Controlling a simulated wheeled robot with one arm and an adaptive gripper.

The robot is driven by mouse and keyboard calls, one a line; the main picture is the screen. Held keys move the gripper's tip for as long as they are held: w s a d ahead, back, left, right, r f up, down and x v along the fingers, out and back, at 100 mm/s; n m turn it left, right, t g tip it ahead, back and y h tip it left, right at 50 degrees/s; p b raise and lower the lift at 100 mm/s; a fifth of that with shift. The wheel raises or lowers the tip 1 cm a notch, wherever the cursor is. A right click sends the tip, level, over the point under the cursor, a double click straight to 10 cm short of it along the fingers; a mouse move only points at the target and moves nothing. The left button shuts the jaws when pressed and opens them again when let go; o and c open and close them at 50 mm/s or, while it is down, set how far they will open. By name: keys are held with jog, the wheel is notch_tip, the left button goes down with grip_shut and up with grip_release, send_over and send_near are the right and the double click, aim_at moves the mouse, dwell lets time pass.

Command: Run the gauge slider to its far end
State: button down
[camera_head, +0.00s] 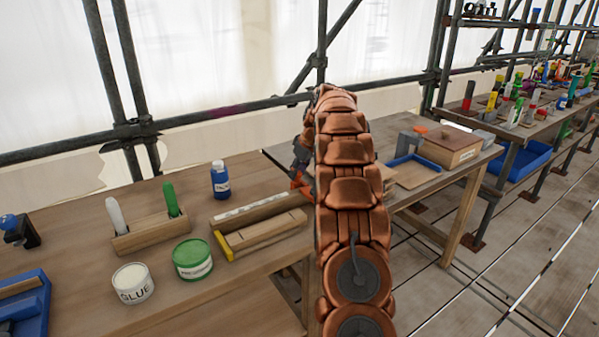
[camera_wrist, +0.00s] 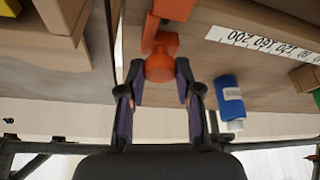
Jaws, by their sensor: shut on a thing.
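The gauge slider is an orange piece with a round knob (camera_wrist: 159,65) in the wrist view. A short orange neck runs from the knob to an orange block (camera_wrist: 174,8) at the top edge. My gripper (camera_wrist: 160,80) has its two fingers closed on opposite sides of the knob. The gauge's white number scale (camera_wrist: 270,45) lies to the right of the slider. In the head view my copper arm hides most of the gripper and gauge; a bit of orange (camera_head: 300,180) shows at the arm's left edge. The slider's exact reading cannot be told.
A blue bottle (camera_head: 220,180) stands left of my arm; it also shows in the wrist view (camera_wrist: 230,97). A wooden holder (camera_head: 150,232), a glue tub (camera_head: 132,284) and a green tub (camera_head: 192,259) stand further left. Scaffold poles (camera_head: 225,111) run behind the bench.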

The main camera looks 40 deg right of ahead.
jog(key=shift+d+r, duration=0.15)
jog(key=shift+d, duration=0.1)
jog(key=c, duration=1)
grip_release()
jog(key=shift+d, duration=0.1)
jog(key=shift+o, duration=1.1)
jog(key=v, duration=1.1)
jog(key=shift+s+r, duration=0.3)
